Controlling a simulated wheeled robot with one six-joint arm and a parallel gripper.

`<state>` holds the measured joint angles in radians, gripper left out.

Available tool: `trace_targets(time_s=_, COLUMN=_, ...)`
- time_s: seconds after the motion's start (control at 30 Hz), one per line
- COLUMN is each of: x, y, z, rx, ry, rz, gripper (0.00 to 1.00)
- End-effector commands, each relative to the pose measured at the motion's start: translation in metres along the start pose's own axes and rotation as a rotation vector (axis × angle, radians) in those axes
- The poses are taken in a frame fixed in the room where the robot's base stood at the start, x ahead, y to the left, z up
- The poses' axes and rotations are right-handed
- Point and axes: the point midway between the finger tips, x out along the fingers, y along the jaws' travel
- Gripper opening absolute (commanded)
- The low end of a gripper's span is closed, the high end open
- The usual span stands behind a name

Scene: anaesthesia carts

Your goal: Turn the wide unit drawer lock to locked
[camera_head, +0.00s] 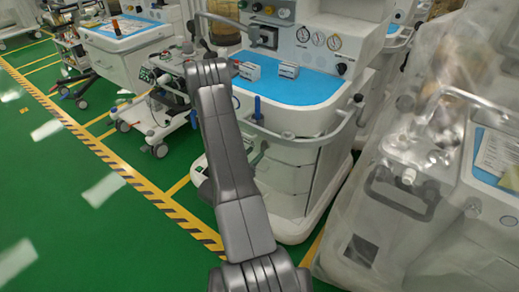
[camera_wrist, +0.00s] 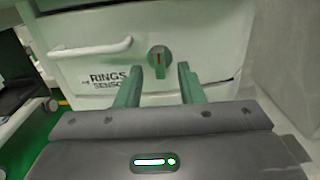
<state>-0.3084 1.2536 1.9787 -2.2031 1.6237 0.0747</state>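The drawer lock in the wrist view is a round dark green knob (camera_wrist: 158,58) with an upright red mark, set on a pale drawer front (camera_wrist: 205,55). My gripper (camera_wrist: 161,72) is open, its two green fingers pointing at the drawer front. The knob shows between and just beyond the fingertips; I cannot tell whether they touch it. The fingers hold nothing that I can see. In the head view, the wide unit (camera_head: 290,183) with the blue worktop stands beyond my arm, which hides much of its drawer front and the lock.
A white bar handle (camera_wrist: 93,49) lies left of the knob, above partly readable lettering. In the head view a curved rail (camera_head: 318,138) runs along the unit's front. A plastic-covered cart (camera_head: 385,215) stands close on the right. Green floor (camera_head: 80,215) is open at left.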

Motion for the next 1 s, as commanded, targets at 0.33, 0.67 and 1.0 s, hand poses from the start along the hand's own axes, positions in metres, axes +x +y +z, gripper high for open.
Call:
trace_targets(time_s=0.33, x=0.037, y=-0.001, z=0.001, rx=0.0, ry=-0.001, rz=-0.001, gripper=0.35)
trace_targets(time_s=0.67, x=0.039, y=0.0, z=0.0, rx=-0.001, ry=-0.001, rz=0.0, gripper=0.35)
trace_targets(time_s=1.0, x=0.039, y=0.0, z=0.0, rx=0.0, ry=-0.001, rz=0.0, gripper=0.0)
